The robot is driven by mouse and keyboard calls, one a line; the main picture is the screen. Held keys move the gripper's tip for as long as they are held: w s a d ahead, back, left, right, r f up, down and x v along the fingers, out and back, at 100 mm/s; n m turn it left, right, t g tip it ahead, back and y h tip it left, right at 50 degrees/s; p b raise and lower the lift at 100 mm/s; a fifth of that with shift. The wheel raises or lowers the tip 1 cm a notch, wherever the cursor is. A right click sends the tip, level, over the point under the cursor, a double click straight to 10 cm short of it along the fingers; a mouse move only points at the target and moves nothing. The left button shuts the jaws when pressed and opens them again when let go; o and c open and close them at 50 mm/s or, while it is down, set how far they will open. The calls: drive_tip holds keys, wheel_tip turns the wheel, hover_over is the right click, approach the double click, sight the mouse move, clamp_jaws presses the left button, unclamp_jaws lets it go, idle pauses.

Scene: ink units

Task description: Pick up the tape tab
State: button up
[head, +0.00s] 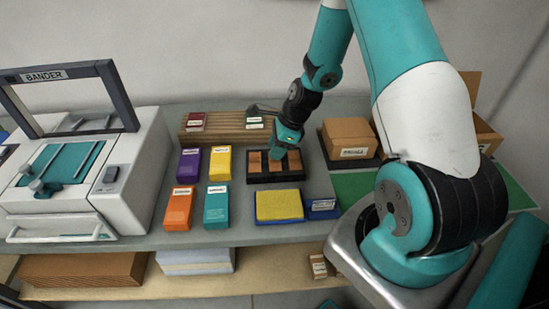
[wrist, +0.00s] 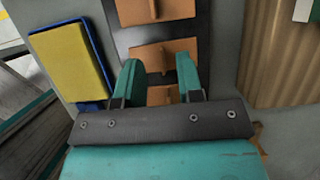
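No part in view is labelled as the tape tab. The likeliest are the orange-brown pieces with a small upright ridge, lying in a row in a black tray (head: 287,178). In the wrist view one (wrist: 155,10) is at the top, one (wrist: 163,52) in the middle, and the lowest (wrist: 162,95) is partly hidden by my gripper. My gripper (wrist: 158,70) has its two teal fingers apart with nothing held between them. The lowest piece shows between and below the fingertips. In the head view my gripper (head: 284,150) hangs over the right part of the tray.
A yellow pad (head: 279,204) in a blue tray lies in front. Purple (head: 187,164), yellow (head: 220,162), orange (head: 179,208) and teal (head: 217,206) boxes stand left. A ridged wooden block (head: 210,133) is behind, a brown box (head: 349,135) right, a white banding machine (head: 130,170) far left.

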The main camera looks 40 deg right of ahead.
sight(272, 160)
drive_tip(key=shift+x, duration=1.35)
clamp_jaws()
drive_tip(key=shift+r, duration=0.15)
wheel_tip(272, 160, up, 20)
drive_tip(key=b, duration=0.1)
drive_tip(key=shift+w+b, duration=0.15)
drive_tip(key=shift+b, duration=0.25)
